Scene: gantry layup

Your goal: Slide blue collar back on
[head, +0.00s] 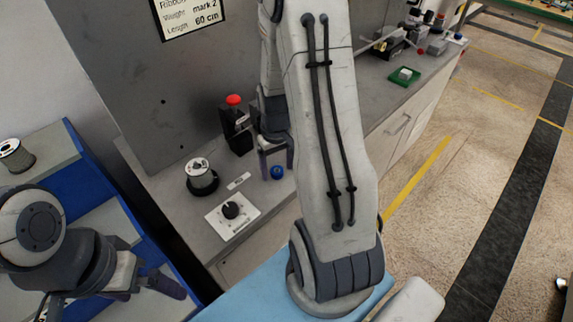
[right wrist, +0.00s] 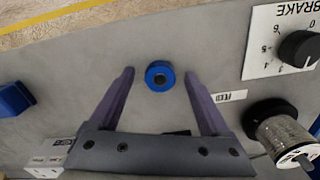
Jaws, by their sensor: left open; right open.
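The blue collar (head: 277,172) is a small ring on the grey bench top. In the right wrist view the collar (right wrist: 160,75) shows a dark centre. My right gripper (right wrist: 160,88) is open, with its fingertips on either side of the collar and visible gaps. In the head view, my right gripper (head: 276,156) is just above and beside it. A wire spool (head: 202,176) with a dark flange stands to the left; in the right wrist view the spool (right wrist: 283,138) shows at lower right. My left gripper (head: 150,278) is open and empty at lower left.
A brake dial plate (head: 232,212) lies in front of the spool, with a small label (head: 239,181) nearby. A black box with a red button (head: 234,115) stands behind. Another spool (head: 14,156) sits on the blue-edged rack at left. A green tray (head: 404,76) lies farther along the bench.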

